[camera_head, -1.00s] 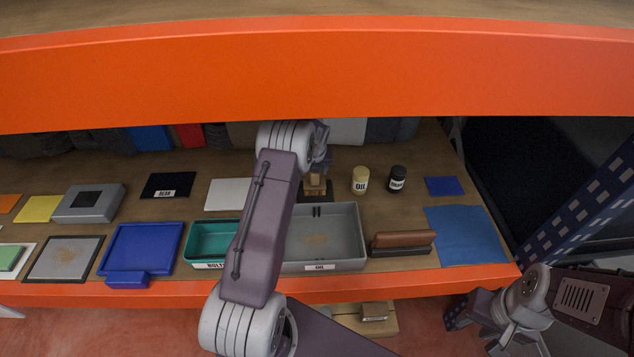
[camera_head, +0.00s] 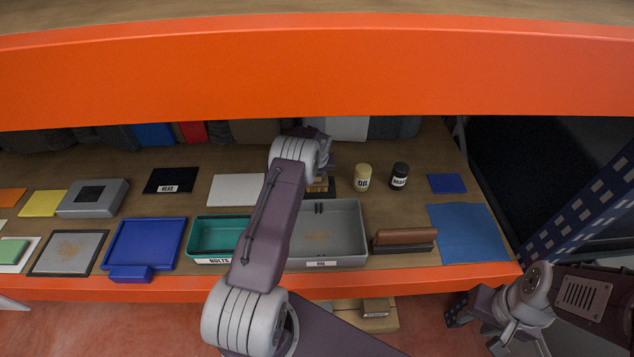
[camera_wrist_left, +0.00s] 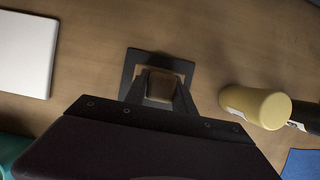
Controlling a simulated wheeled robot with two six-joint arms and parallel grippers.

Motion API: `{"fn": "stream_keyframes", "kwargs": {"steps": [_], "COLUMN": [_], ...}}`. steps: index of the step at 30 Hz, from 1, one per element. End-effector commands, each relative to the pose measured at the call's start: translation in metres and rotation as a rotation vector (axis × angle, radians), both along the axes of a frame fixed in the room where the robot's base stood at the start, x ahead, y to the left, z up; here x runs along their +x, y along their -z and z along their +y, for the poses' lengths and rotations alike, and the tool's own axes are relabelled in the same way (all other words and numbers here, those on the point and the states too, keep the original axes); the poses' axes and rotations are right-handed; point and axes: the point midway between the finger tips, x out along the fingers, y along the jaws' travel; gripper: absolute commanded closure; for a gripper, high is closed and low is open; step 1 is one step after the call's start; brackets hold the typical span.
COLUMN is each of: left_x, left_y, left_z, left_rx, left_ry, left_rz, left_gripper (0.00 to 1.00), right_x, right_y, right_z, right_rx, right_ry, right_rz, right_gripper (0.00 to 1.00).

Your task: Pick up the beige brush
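The beige brush (camera_head: 319,185) stands on a dark square mat on the shelf, behind the grey tray. My left arm hides part of it in the head view. In the left wrist view the brush's brownish top (camera_wrist_left: 161,87) sits between the two dark fingers of my left gripper (camera_wrist_left: 161,84). The fingers are close on both sides of it; whether they press on it I cannot tell. The dark mat (camera_wrist_left: 129,68) shows around the brush. My right gripper (camera_head: 505,345) is low at the right, in front of the shelf, partly cut off, its fingers unclear.
A yellow-capped jar (camera_head: 362,178) and a black jar (camera_head: 399,176) stand right of the brush. The grey tray (camera_head: 350,225), teal bin (camera_head: 205,237) and brown-handled brush (camera_head: 405,238) lie nearer. A white sheet (camera_head: 235,188) lies left. The orange upper beam (camera_head: 300,70) hangs above.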

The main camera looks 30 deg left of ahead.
Motion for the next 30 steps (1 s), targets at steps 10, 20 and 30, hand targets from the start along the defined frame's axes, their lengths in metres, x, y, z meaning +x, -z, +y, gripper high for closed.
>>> {"fn": "stream_keyframes", "kwargs": {"steps": [10, 20, 30], "left_x": [0.001, 0.002, 0.001], "left_y": [-0.004, -0.076, -0.102], "left_z": [0.0, 0.0, 0.0], "left_rx": [0.001, 0.002, 0.0], "left_ry": [0.0, 0.0, 0.0], "left_rz": [-0.003, -0.007, -0.002], "left_gripper": [1.0, 1.0, 1.0], "right_x": [0.0, 0.0, 0.0], "right_y": [0.0, 0.004, 0.004], "right_z": [0.0, 0.0, 0.0], "right_rx": [0.0, 0.0, 0.0], "right_ry": [0.0, 0.0, 0.0], "right_rz": [0.0, 0.0, 0.0], "right_gripper": [0.64, 0.64, 0.64]}}
